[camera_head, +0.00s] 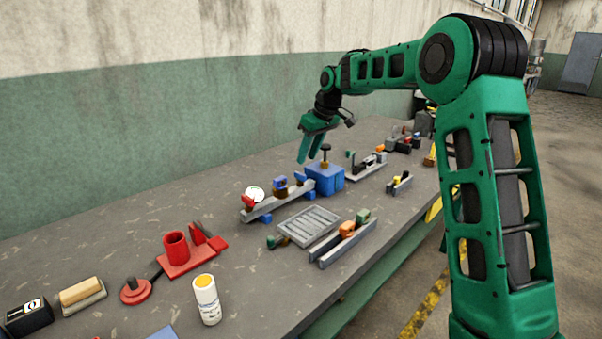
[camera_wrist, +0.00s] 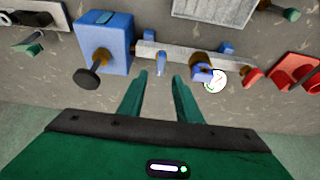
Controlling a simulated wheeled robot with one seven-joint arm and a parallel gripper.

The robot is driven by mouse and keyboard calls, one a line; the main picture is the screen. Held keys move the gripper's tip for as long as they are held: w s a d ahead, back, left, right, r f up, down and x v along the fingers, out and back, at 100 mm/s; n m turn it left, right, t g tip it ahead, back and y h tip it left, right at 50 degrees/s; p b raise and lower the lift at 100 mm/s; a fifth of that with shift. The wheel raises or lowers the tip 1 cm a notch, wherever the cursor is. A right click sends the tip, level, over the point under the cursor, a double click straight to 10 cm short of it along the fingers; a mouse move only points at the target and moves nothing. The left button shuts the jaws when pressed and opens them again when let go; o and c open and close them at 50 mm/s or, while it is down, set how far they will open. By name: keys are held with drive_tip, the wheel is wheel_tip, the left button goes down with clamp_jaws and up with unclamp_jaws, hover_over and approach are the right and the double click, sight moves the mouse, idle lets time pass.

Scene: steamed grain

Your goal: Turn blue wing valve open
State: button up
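A grey pipe rail (camera_head: 262,207) lies on the workbench; it also shows in the wrist view (camera_wrist: 183,58). On it is a brass valve body with a blue handle (camera_head: 280,182), seen in the wrist view (camera_wrist: 203,72) right of my fingers. A slim blue handle (camera_head: 300,177) also sits on the rail, and in the wrist view (camera_wrist: 160,63) it appears between and just beyond my fingertips. I cannot tell which is the wing valve. My gripper (camera_head: 307,159) is open and empty above the rail, fingers down; in the wrist view (camera_wrist: 160,76) the fingers stand apart, with no visible contact.
A white gauge (camera_head: 255,194) and a red handle (camera_head: 248,203) are at the near end. A grate (camera_head: 308,225) lies in front. The bench behind the rail is clear.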

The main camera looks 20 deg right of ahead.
sight(300, 173)
drive_tip(key=x, duration=0.7)
drive_tip(key=shift+w+a+f, duration=0.1)
drive_tip(key=shift+f, duration=0.1)
clamp_jaws()
